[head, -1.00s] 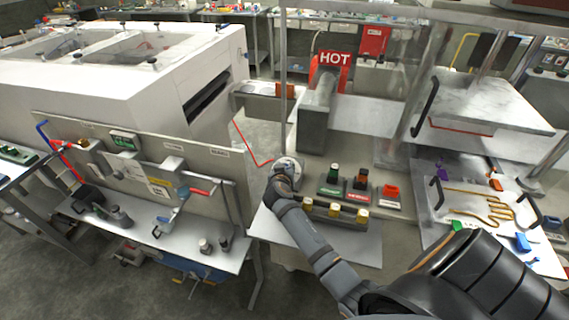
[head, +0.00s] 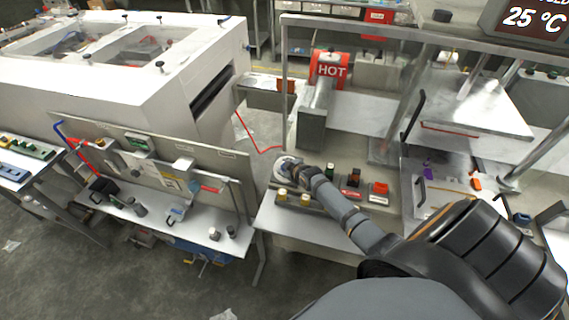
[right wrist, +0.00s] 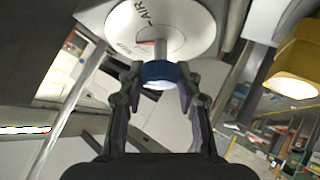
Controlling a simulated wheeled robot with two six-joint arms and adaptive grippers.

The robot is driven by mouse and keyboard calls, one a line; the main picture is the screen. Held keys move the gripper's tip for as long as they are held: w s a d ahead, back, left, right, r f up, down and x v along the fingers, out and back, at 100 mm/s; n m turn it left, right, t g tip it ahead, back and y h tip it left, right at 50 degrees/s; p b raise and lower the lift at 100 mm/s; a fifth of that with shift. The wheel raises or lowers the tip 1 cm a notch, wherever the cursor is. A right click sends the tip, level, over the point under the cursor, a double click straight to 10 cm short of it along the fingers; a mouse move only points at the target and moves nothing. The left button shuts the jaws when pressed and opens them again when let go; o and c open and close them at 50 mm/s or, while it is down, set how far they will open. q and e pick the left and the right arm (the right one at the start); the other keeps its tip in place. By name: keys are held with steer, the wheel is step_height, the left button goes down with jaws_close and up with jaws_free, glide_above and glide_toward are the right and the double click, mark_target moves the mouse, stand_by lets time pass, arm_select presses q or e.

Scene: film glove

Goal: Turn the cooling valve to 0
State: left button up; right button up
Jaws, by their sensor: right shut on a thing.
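My right gripper (head: 302,172) reaches in from the lower right to a round white dial (head: 285,165) on the edge of the grey bench. In the right wrist view the dial plate (right wrist: 165,28) carries the letters "AIR" and a small red mark. A blue knob (right wrist: 160,71) on a metal stem stands out in front of it. The fingers of my right gripper (right wrist: 159,84) are shut on the blue knob, one on each side. I cannot read a "cooling" label or a 0 mark. My left gripper is not in view.
A red "HOT" cylinder (head: 331,67) stands behind the dial. Yellow-topped knobs (head: 293,197) sit close in front, and coloured switches (head: 353,186) to the right. A temperature display (head: 531,18) reads 25 °C. A panel with pipes (head: 160,150) stands at the left.

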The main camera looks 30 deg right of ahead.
steer(key=shift+f+n+g+y+b, duration=0.2)
steer(key=shift+n+y+b, duration=0.15)
steer(key=shift+n+b, duration=0.3)
steer(key=shift+f+n+g+y+b, duration=0.1)
steer(key=shift+n+g+y+b, duration=0.1)
steer(key=shift+n+y+b, duration=0.3)
steer(key=shift+s+r+n+g+y+b, duration=0.15)
steer(key=shift+n+g+y+b, duration=0.2)
steer(key=shift+n+b, duration=0.7)
steer(key=o, duration=1.2)
steer(key=shift+r, duration=0.1)
steer(key=shift+v, duration=5.8)
